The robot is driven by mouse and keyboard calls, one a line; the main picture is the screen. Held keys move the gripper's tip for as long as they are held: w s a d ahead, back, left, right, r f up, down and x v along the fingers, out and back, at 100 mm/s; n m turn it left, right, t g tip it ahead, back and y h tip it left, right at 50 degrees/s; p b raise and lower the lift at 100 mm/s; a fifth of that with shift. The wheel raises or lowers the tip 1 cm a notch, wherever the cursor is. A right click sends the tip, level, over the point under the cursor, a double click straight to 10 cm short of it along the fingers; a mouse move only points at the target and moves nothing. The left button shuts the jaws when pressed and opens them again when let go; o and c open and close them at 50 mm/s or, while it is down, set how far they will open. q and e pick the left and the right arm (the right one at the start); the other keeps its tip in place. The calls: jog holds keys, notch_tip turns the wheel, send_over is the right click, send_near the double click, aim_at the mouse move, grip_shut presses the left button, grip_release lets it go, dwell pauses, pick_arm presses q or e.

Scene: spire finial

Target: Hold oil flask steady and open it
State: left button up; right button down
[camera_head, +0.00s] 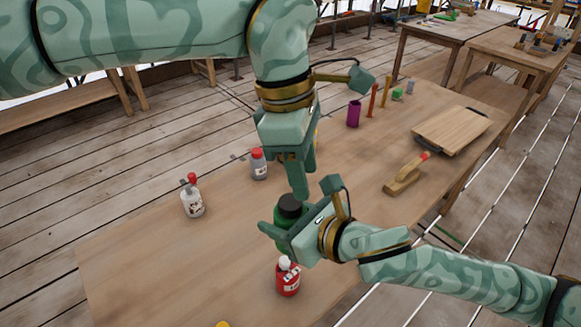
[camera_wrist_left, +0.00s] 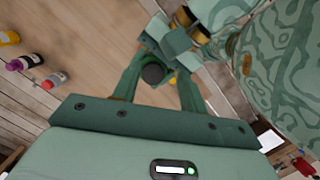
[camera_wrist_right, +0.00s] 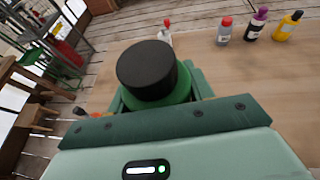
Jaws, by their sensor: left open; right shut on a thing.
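The oil flask is a green bottle with a wide black cap (camera_head: 289,206). My right gripper (camera_head: 278,230) is shut on its green body (camera_wrist_right: 172,104), with a finger on each side, and the flask looks upright. The black cap stands clear above the fingers in the right wrist view (camera_wrist_right: 147,70). My left gripper (camera_head: 300,190) points down just above the cap, fingers open. In the left wrist view the cap (camera_wrist_left: 153,74) shows between the left fingers, and I cannot tell whether they touch it. The flask's base is hidden in the head view.
A red bottle (camera_head: 287,280) stands in front of the flask. A white bottle (camera_head: 192,203) and a grey bottle (camera_head: 259,167) stand to the left.

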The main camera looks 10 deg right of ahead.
pick_arm(q)
jog(key=s+d+r+n+g+h, duration=0.3)
jog(key=d+r+n+h, duration=0.1)
jog(key=d+r+h, duration=0.95)
jog(key=w+r+n+t+h, duration=0.2)
jog(key=w+r+n+t, duration=0.5)
jog(key=w+n+t, duration=0.6)
notch_tip(320, 180, down, 4)
jog(key=w+a+n+y, duration=0.2)
jog(key=w+n+y, duration=0.1)
jog(key=n+y, duration=0.25)
jog(key=n+g+y, duration=0.2)
jog(key=g+y, duration=0.7)
jog(key=y, duration=0.3)
send_over(289, 201)
notch_tip(289, 201, down, 15)
jog(key=shift+d+f, duration=0.15)
jog(key=shift+f, duration=0.05)
notch_tip(289, 201, down, 8)
jog(key=shift+r, duration=0.1)
